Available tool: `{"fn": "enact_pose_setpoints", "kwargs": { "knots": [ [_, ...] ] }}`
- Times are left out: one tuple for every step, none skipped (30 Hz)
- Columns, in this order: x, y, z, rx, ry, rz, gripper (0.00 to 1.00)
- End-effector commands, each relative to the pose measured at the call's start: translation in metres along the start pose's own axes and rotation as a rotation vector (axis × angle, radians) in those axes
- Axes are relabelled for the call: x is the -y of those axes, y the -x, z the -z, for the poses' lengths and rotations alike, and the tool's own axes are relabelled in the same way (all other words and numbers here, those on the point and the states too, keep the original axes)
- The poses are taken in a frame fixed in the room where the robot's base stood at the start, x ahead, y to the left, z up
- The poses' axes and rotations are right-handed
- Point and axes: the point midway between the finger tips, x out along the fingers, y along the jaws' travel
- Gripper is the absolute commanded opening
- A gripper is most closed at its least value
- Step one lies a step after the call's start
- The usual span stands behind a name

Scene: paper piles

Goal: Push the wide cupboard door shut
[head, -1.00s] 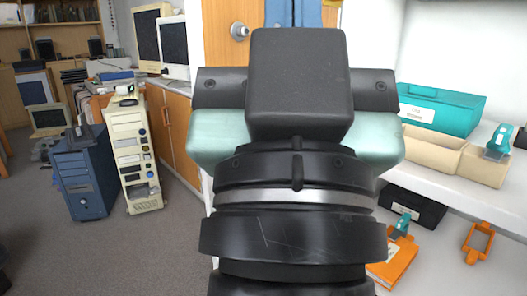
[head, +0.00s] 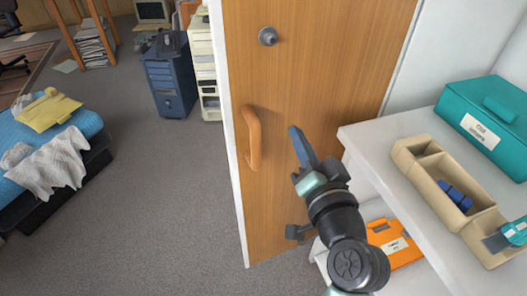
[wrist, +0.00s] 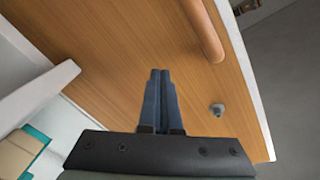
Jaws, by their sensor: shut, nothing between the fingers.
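The wide cupboard door (head: 300,75) stands open in the head view, a wood-grain panel with a white edge on its left. It has a wooden bar handle (head: 253,138) and a round metal knob (head: 268,36) above it. In the wrist view the door (wrist: 110,60) fills most of the picture, with the handle (wrist: 203,30) at upper right. The closed fingertips (wrist: 160,72) point at the panel; I cannot tell whether they touch it.
White shelves (head: 375,135) right of my arm hold a teal box (head: 485,125) and a beige tray (head: 430,160). An orange item (head: 395,240) lies on the lower shelf. Carpet (head: 170,200) left of the door is clear, up to a blue-topped black box (head: 50,130).

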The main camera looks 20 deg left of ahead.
Motion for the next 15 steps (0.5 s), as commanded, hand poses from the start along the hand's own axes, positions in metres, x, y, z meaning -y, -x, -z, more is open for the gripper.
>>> {"fn": "enact_pose_setpoints", "kwargs": {
  "knots": [
    [-0.013, 0.008, -0.024, 0.066, -0.129, 0.003, 0.00],
    [-0.019, 0.013, -0.039, 0.095, -0.202, 0.013, 0.00],
    [-0.026, 0.021, -0.058, 0.127, -0.300, 0.026, 0.00],
    [-0.031, 0.028, -0.071, 0.145, -0.371, 0.034, 0.00],
    [-0.035, 0.035, -0.082, 0.159, -0.439, 0.042, 0.00],
    [-0.040, 0.044, -0.096, 0.173, -0.524, 0.053, 0.00],
    [-0.042, 0.051, -0.104, 0.178, -0.582, 0.060, 0.00],
    [-0.044, 0.058, -0.112, 0.181, -0.634, 0.067, 0.00],
    [-0.047, 0.066, -0.120, 0.182, -0.697, 0.076, 0.00],
    [-0.049, 0.071, -0.125, 0.180, -0.737, 0.080, 0.00],
    [-0.051, 0.076, -0.128, 0.177, -0.771, 0.085, 0.00],
    [-0.052, 0.081, -0.133, 0.173, -0.808, 0.090, 0.00],
    [-0.053, 0.084, -0.135, 0.171, -0.830, 0.094, 0.00],
    [-0.054, 0.086, -0.137, 0.169, -0.845, 0.096, 0.00],
    [-0.054, 0.088, -0.139, 0.167, -0.861, 0.100, 0.00]
  ]
}}
